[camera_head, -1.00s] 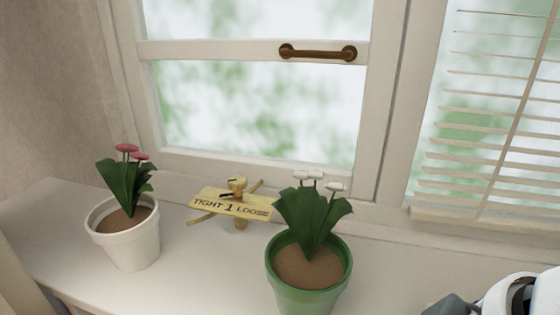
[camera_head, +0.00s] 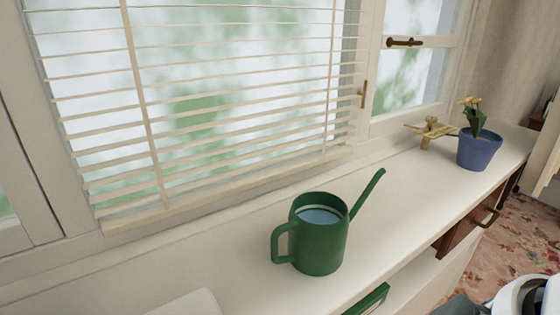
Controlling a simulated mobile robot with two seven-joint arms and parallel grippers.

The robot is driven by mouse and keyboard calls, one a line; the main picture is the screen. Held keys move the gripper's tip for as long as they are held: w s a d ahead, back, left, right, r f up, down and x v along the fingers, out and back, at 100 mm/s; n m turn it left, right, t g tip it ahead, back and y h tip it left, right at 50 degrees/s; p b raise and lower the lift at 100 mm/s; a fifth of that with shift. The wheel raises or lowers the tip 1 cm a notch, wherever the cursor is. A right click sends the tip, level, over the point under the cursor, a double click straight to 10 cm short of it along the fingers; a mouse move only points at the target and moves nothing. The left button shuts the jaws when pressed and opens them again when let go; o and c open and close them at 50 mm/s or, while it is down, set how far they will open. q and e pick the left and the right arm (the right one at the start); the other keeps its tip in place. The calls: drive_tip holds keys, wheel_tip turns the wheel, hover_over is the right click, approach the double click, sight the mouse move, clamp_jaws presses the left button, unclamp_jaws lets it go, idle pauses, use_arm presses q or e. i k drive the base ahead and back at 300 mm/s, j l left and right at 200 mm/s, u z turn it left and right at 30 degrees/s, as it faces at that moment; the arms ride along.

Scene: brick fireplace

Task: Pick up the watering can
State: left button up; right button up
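A green watering can (camera_head: 320,242) stands upright on the white windowsill (camera_head: 400,210), in the middle of the picture. Its loop handle is on the left and its long thin spout points up to the right. Its top is open and shows a blue surface inside, like water. Nothing of mine touches it. A white and dark part of my own body shows at the bottom right corner, apart from the can. Neither of my grippers is clearly in view.
Blinds (camera_head: 220,100) hang behind the can. A green object (camera_head: 369,299) shows below the sill's front edge. The sill around the can is clear.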

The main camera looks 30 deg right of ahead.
sight(332, 220)
drive_tip(key=l+z, duration=0.15)
drive_tip(key=z, duration=0.85)
drive_tip(key=k+u, duration=0.1)
drive_tip(key=u, duration=0.3)
drive_tip(key=j+u, duration=0.1)
drive_tip(key=u, duration=0.25)
drive_tip(key=k+j+u, duration=0.1)
drive_tip(key=u, duration=0.3)
drive_tip(key=j+u, duration=0.1)
drive_tip(key=u, duration=0.25)
drive_tip(key=k+z, duration=0.1)
drive_tip(key=z, duration=0.9)
drive_tip(key=k+l+z, duration=0.1)
drive_tip(key=z, duration=0.4)
